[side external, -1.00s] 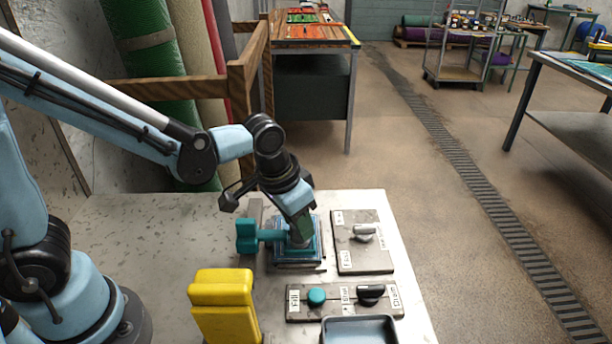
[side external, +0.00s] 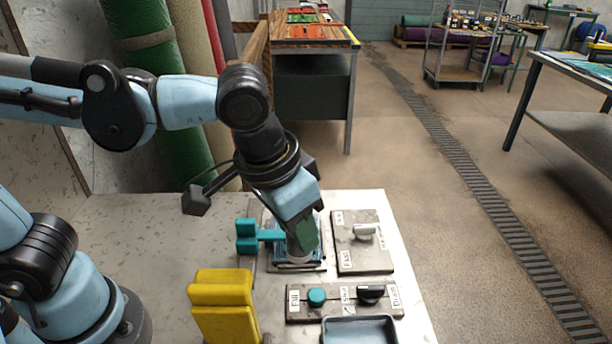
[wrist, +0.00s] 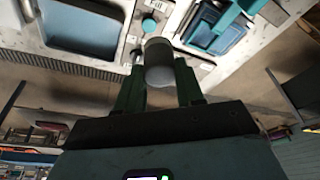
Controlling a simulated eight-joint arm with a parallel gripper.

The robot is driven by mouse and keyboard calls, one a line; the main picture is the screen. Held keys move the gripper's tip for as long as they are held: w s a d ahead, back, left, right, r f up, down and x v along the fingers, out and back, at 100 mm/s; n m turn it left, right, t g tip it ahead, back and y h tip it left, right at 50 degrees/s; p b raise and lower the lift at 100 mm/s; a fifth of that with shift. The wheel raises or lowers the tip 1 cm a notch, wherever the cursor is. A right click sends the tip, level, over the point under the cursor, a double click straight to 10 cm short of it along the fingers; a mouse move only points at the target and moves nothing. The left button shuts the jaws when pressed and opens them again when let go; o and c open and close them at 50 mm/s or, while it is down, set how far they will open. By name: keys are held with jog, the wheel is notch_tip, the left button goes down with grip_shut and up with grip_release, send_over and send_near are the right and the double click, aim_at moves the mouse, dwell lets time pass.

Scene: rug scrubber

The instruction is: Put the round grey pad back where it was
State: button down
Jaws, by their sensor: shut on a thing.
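My gripper (side external: 303,240) is shut on the round grey pad (side external: 298,260), a short grey cylinder pointing down in the side view. The pad also shows between the green fingers in the wrist view (wrist: 159,66). In the side view it overlaps the near part of a blue square fixture (side external: 317,262). Whether it touches the fixture is unclear. In the wrist view the blue fixture (wrist: 207,40) lies to the upper right of the pad, apart from it in the picture. A teal clamp handle (side external: 246,236) stands left of the fixture.
A plate with a grey knob (side external: 365,232) is right of the fixture. In front are a panel with a teal button (side external: 316,297) and black knob (side external: 370,294), and a dark tray (side external: 358,320). A yellow block (side external: 223,303) stands front left. The bench's left part is clear.

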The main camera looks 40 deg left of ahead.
jog(key=shift+w+r, duration=0.15)
jog(key=w+a+f+n+y, duration=0.1)
jog(key=w+a+n, duration=0.25)
jog(key=w, duration=0.35)
jog(key=w+a+f+n+y, duration=0.1)
jog(key=w+a+n, duration=0.25)
jog(key=w, duration=0.25)
jog(key=shift+w+a+f, duration=1.05)
jog(key=shift+a+f, duration=0.65)
jog(key=shift+f, duration=0.1)
jog(key=shift+w+a+f, duration=1.05)
jog(key=shift+a+f, duration=0.65)
jog(key=shift+f, duration=0.1)
jog(key=shift+w+a+f, duration=1.05)
jog(key=shift+a+f, duration=0.65)
jog(key=shift+f, duration=0.1)
jog(key=c, duration=0.7)
grip_release()
jog(key=shift+f, duration=0.1)
